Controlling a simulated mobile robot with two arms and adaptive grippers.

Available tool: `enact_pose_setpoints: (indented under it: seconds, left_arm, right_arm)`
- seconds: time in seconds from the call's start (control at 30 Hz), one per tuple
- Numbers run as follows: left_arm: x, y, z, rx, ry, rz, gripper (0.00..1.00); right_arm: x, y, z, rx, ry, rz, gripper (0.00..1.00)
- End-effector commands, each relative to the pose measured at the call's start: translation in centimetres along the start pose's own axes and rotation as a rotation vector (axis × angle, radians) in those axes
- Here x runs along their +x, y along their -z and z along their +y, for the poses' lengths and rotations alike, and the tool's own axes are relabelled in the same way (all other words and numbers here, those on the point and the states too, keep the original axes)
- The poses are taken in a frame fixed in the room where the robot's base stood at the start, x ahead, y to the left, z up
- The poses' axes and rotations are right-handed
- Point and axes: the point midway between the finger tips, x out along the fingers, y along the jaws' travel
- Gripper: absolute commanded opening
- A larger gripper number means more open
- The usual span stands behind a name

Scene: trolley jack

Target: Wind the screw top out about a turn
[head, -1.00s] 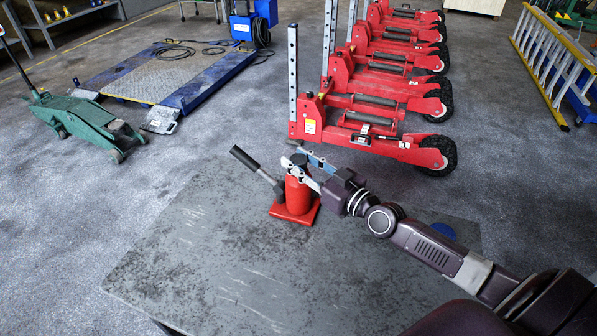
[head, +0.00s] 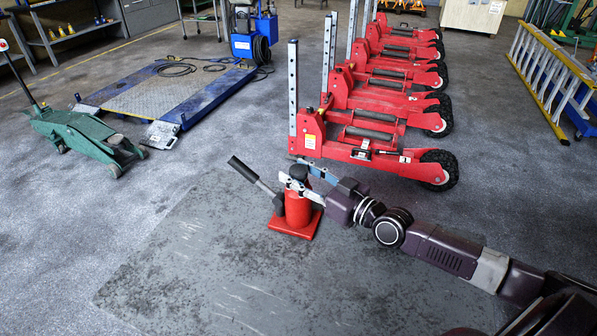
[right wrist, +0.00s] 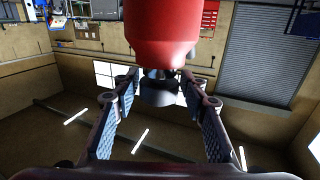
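The red bottle jack (head: 297,212) stands upright on a square red base on a worn dark grey slab (head: 190,270). Its dark screw top (head: 297,172) is at the upper end, and a lever with a black grip (head: 242,168) slants up to the left. My right gripper (head: 297,178) reaches in from the right, its two fingers on either side of the screw top. In the right wrist view the gripper (right wrist: 160,88) is open, with gaps beside the black top (right wrist: 160,94); the red body (right wrist: 162,35) hangs above, as that view is inverted. My left gripper is not in view.
Several red wheeled lifts (head: 375,150) stand in a row just behind the jack. A green trolley jack (head: 85,138) and a blue-edged platform (head: 170,90) are at the left. A yellow ladder (head: 545,75) is at the right. The slab left of the jack is clear.

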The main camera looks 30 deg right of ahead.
Motion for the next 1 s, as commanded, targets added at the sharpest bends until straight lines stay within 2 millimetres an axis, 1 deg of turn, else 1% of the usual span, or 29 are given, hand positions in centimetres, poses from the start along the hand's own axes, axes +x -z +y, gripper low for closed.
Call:
enact_pose_setpoints:
  seconds: [0.07, 0.33, 0.47, 1.0]
  left_arm:
    - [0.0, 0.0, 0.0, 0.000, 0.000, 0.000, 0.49]
    - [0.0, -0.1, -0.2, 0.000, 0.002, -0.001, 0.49]
    - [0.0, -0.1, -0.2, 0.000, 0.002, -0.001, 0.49]
    - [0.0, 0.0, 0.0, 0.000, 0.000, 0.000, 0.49]
  right_arm:
    - [0.0, 0.2, 0.1, -0.001, -0.001, 0.004, 0.49]
    - [0.0, 0.4, 0.1, -0.003, -0.002, 0.008, 0.49]
    - [-0.6, 0.3, 0.2, -0.004, -0.003, 0.006, 0.49]
    - [-7.2, 0.1, 0.1, -0.003, -0.001, 0.002, 0.49]
